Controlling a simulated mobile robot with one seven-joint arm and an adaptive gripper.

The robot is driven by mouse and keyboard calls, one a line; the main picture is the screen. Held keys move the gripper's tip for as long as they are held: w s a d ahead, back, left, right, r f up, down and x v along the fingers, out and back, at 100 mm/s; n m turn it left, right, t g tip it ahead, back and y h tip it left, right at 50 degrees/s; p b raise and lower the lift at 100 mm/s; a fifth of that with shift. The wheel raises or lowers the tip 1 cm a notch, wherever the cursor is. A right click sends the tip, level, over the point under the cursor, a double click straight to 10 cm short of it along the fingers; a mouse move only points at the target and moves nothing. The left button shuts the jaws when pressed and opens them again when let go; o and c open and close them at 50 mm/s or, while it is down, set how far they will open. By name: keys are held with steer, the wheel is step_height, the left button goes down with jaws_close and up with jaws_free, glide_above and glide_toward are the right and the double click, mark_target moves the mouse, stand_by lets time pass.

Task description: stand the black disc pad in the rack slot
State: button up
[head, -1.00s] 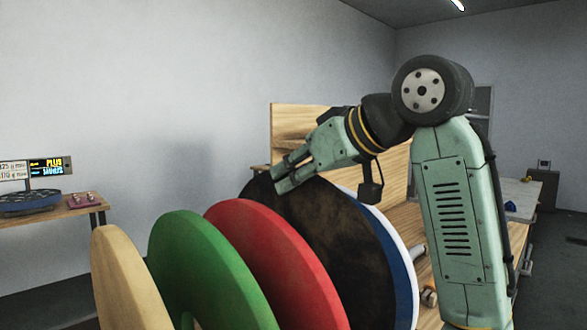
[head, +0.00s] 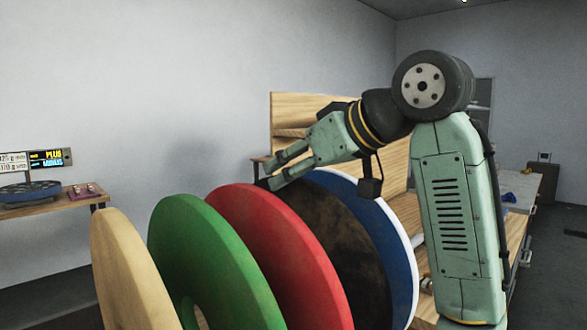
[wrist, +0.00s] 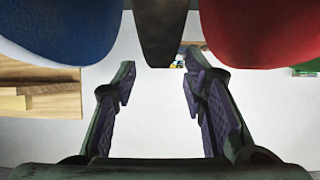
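The black disc pad (head: 345,240) stands upright between the red disc (head: 268,225) and the blue disc (head: 385,250) in the head view. In the wrist view, the dark edge of the black disc (wrist: 155,35) lies ahead of and between my fingertips. My gripper (head: 275,173) is at the upper rim of the black disc. In the wrist view, my gripper (wrist: 157,70) is open, with a visible gap on each side of the disc. The rack and its slot are hidden behind the discs, so I cannot tell how the disc is seated.
A green disc (head: 200,235) and a tan disc (head: 120,265) stand at the left of the row. A wooden shelf unit (head: 300,105) is behind my gripper. A side table (head: 75,202) with a blue round object stands at far left. Neighbouring discs leave little side room.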

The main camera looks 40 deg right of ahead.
steer(key=v, duration=1.2)
stand_by(0.4)
steer(key=shift+s, duration=0.1)
